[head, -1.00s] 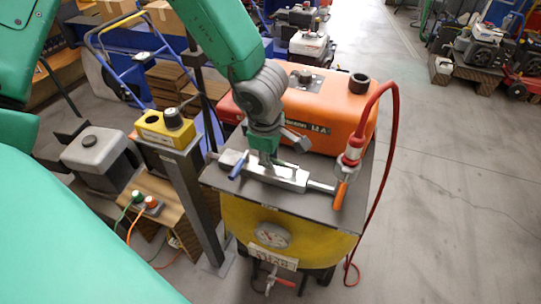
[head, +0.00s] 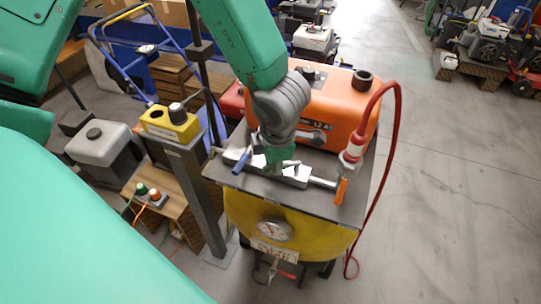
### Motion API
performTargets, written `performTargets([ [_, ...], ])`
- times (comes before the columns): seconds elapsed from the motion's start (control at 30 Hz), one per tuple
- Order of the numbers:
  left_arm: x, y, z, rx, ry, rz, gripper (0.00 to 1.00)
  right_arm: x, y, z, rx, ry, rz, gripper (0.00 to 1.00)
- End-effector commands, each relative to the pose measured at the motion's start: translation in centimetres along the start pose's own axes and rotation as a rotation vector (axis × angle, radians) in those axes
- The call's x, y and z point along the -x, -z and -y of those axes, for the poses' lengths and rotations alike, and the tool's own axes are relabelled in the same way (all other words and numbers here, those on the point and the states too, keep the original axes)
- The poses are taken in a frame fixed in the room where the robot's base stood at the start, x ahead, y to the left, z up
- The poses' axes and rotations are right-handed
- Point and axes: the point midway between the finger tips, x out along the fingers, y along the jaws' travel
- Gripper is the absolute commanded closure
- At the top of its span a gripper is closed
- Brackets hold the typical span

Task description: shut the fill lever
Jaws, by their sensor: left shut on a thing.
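A silver valve bar (head: 294,180) lies across the dark top plate of a yellow tank (head: 310,231). A blue-handled lever (head: 241,161) stands tilted near its left end, and an orange handle (head: 341,190) hangs at its right end. My left gripper (head: 275,168) points down at the middle of the bar, just right of the blue handle. It is shut on a small part there, which I take for the fill lever; the fingers and wrist hide most of it. My right gripper is not in view.
A red hose (head: 394,120) loops from the right-hand fitting to the floor. An orange tank (head: 345,125) stands behind the bar. A yellow box (head: 168,127) on a grey post (head: 200,195) stands to the left.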

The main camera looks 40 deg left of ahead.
Motion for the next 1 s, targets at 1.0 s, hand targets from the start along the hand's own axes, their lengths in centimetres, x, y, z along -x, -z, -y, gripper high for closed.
performTargets([
  [1.0,1.4,-2.8,3.3,0.844,0.001,-0.143,1.0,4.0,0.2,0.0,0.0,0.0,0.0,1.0],
])
